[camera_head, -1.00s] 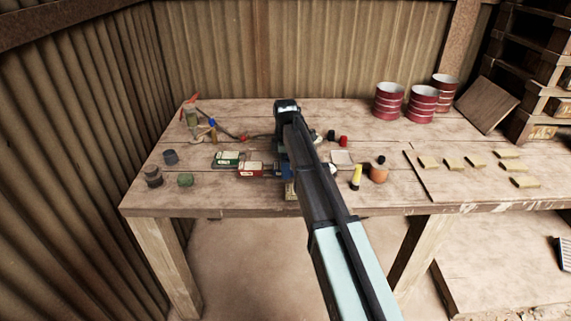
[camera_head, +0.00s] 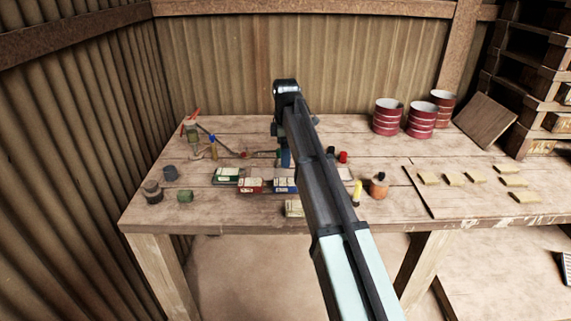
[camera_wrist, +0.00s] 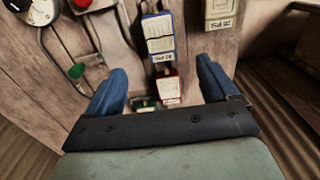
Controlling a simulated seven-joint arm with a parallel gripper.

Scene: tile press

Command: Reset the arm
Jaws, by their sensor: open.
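My gripper (camera_wrist: 160,68) is open and empty. Its two blue fingers stand apart in the wrist view, above the table. In the head view the gripper (camera_head: 284,155) is partly hidden by my arm. A green box (camera_head: 226,174), a red box (camera_head: 250,186) and a blue box (camera_head: 285,185) lie in a row on the table. The wrist view shows the blue box (camera_wrist: 160,40), the red box (camera_wrist: 167,90) and part of the green box (camera_wrist: 146,105) between the fingers. A cream box (camera_head: 293,208) lies near the table's front edge.
A tool stand (camera_head: 192,130) is at the back left. Dark jars (camera_head: 152,190) sit at the front left. A yellow bottle (camera_head: 357,193) and an orange pot (camera_head: 379,186) stand right of my arm. Red cans (camera_head: 388,117) stand at the back right, with several tan blocks (camera_head: 454,179) in front.

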